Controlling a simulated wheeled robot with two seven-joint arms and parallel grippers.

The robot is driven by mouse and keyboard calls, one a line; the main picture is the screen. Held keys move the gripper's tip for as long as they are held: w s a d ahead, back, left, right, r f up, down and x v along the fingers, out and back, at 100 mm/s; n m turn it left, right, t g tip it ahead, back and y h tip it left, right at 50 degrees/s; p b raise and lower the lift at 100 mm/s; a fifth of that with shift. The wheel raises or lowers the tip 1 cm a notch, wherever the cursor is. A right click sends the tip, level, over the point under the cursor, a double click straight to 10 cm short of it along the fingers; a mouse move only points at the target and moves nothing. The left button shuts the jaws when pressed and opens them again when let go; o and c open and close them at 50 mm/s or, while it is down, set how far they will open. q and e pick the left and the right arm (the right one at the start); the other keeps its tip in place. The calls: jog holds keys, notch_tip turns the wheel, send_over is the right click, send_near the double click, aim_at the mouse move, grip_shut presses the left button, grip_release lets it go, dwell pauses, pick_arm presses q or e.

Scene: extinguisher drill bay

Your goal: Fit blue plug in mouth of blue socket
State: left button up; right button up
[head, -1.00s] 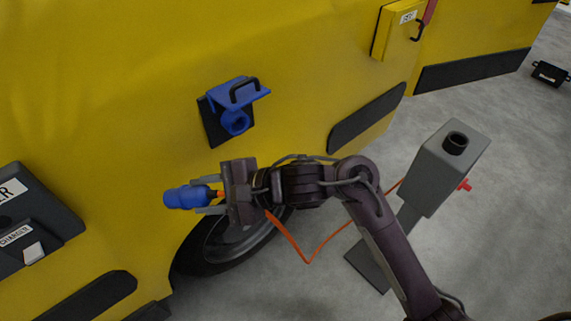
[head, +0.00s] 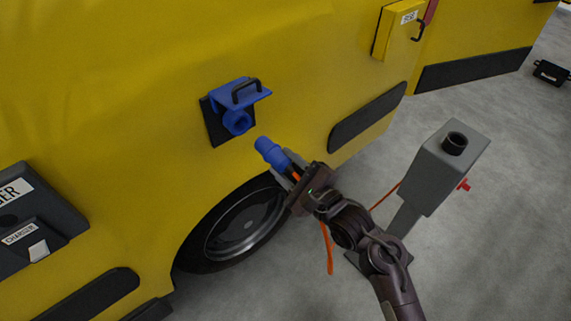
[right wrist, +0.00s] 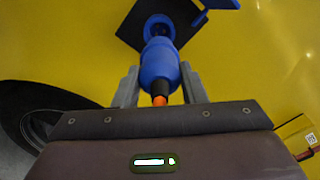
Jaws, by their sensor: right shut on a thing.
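The blue plug (head: 271,153) is held in my right gripper (head: 290,170), its free end pointing up and left toward the vehicle. An orange cable (head: 328,248) runs from the plug's rear. The blue socket (head: 237,121) sits on a black plate on the yellow vehicle side, its blue lid raised above the mouth. The plug is apart from the socket, below and right of it in the head view. In the right wrist view the plug (right wrist: 159,66) is between the two grey fingers and the socket (right wrist: 159,28) shows just beyond its tip. My left gripper is not in view.
The yellow vehicle side (head: 130,90) fills the left, with a wheel (head: 245,225) below the socket. A grey post with a black-rimmed holder (head: 454,144) stands at the right. A yellow box (head: 398,30) hangs at the upper right. The floor at right is mostly clear.

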aim_at(269, 151)
jog(key=shift+b+x, duration=1.2)
jog(key=shift+x, duration=0.65)
jog(key=shift+b+x, duration=0.5)
jog(key=shift+x, duration=0.55)
jog(key=shift+s+r, duration=0.1)
jog(key=shift+r+p, duration=0.1)
jog(key=shift+p, duration=0.45)
jog(key=shift+p, duration=0.6)
